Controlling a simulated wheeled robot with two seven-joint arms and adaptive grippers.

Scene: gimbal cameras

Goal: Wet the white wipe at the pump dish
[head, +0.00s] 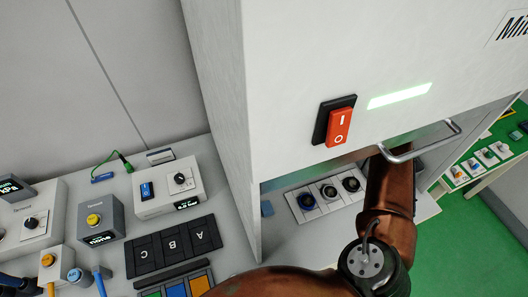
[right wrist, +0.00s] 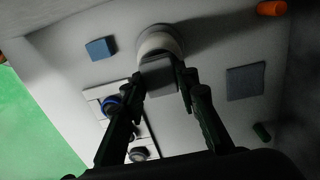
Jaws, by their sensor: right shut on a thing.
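My right gripper (right wrist: 165,85) is inside the cabinet and shut on a small, square, pale piece, the wipe (right wrist: 158,76), which looks grey in the dim light. The round pump dish (right wrist: 160,42), with a pale centre and a grey rim, is just beyond the wipe. The wipe overlaps the dish's near edge in the right wrist view; I cannot tell whether they touch. In the head view my brown right arm reaches under the raised front, and its gripper is hidden. My left gripper is not in view.
A panel with three round holders (head: 328,192) stands left of my arm in the cabinet. A blue block (right wrist: 101,48), a dark grey square (right wrist: 246,82) and an orange cylinder (right wrist: 272,8) surround the dish. The cabinet's handle (head: 420,143) is close to my arm.

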